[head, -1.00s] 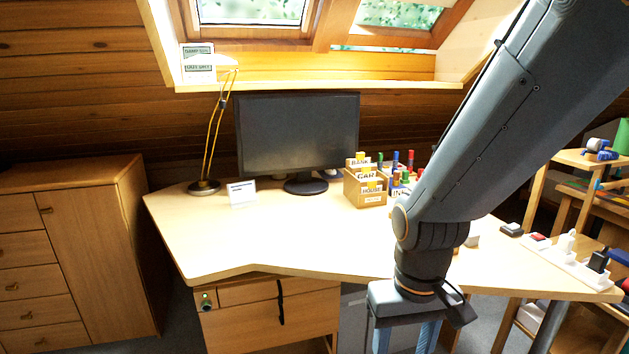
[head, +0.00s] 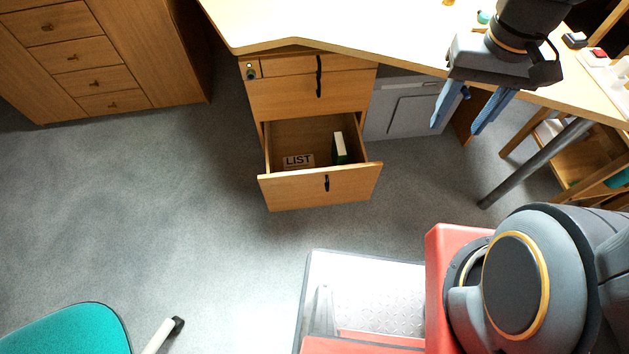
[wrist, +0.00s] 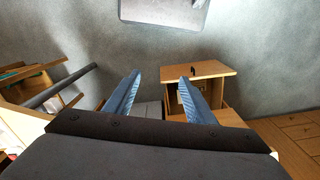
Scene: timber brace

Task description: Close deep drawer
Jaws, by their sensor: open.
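The deep drawer (head: 318,188) is the bottom drawer of the wooden pedestal under the desk, and it is pulled out. It has a black handle (head: 327,183) on its front. Inside lie a card reading LIST (head: 299,161) and an upright green-and-white book (head: 339,148). In the wrist view the open drawer (wrist: 200,69) shows beyond the right finger, which hides part of it. My gripper (head: 456,117) is open and empty, with blue fingers pointing down, right of the drawer near the desk's front edge. It also shows in the wrist view (wrist: 160,75).
The two upper pedestal drawers (head: 285,92) look shut. A grey cabinet (head: 401,115) stands right of the pedestal under the desk (head: 300,25). A grey table leg (head: 535,163) slants at right. A teal chair (head: 70,332) is at lower left. The floor in front of the drawer is clear.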

